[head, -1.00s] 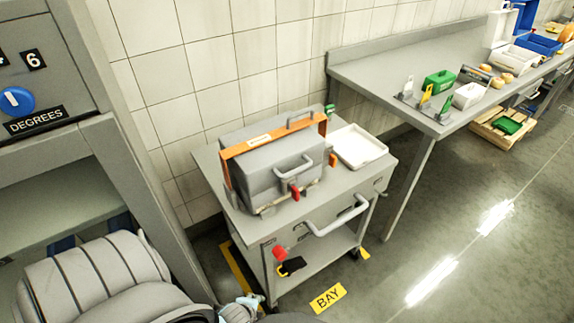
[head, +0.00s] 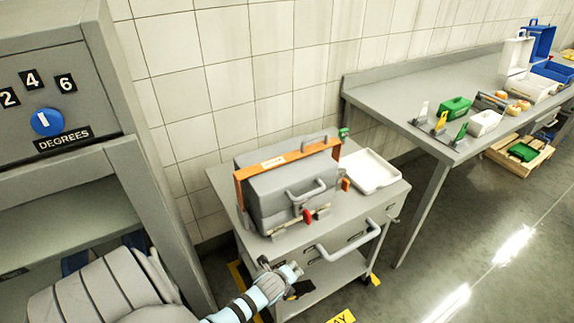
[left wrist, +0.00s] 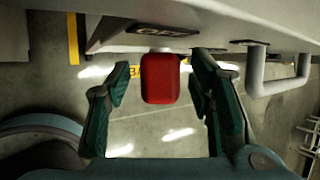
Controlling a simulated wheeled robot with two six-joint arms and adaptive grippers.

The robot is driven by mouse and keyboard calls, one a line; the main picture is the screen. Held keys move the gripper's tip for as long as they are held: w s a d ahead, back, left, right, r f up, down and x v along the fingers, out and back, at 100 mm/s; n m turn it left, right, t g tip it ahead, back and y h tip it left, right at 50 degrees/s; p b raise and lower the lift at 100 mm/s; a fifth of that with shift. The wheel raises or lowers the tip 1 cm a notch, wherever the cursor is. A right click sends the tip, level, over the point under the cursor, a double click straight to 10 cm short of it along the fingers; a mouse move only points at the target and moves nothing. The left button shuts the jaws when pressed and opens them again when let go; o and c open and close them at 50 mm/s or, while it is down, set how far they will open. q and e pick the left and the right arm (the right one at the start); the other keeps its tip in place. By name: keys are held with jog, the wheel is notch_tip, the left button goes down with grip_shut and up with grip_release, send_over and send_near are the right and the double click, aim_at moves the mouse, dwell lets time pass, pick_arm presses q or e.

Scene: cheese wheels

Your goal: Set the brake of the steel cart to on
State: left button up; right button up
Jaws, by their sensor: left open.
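The steel cart (head: 372,206) stands against the tiled wall in the head view. My left gripper (head: 291,269) is at the left part of its front, below the top. In the left wrist view a red brake knob (left wrist: 160,78) sits between my two open dark green fingers, with gaps visible on both sides. A dark label (left wrist: 163,30) is just above the knob and another dark label (left wrist: 243,43) is to its right; I cannot read them surely. In the head view my gripper hides the knob. My right gripper is not in view.
A grey case with an orange band (head: 285,190) and a white tray (head: 371,171) are on the cart. The cart's handle (head: 352,243) sticks out right of my gripper. A grey cabinet (head: 150,200) stands at left.

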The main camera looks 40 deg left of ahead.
pick_arm(q)
jog(key=shift+c, duration=0.5)
grip_shut()
jog(key=shift+r, duration=0.1)
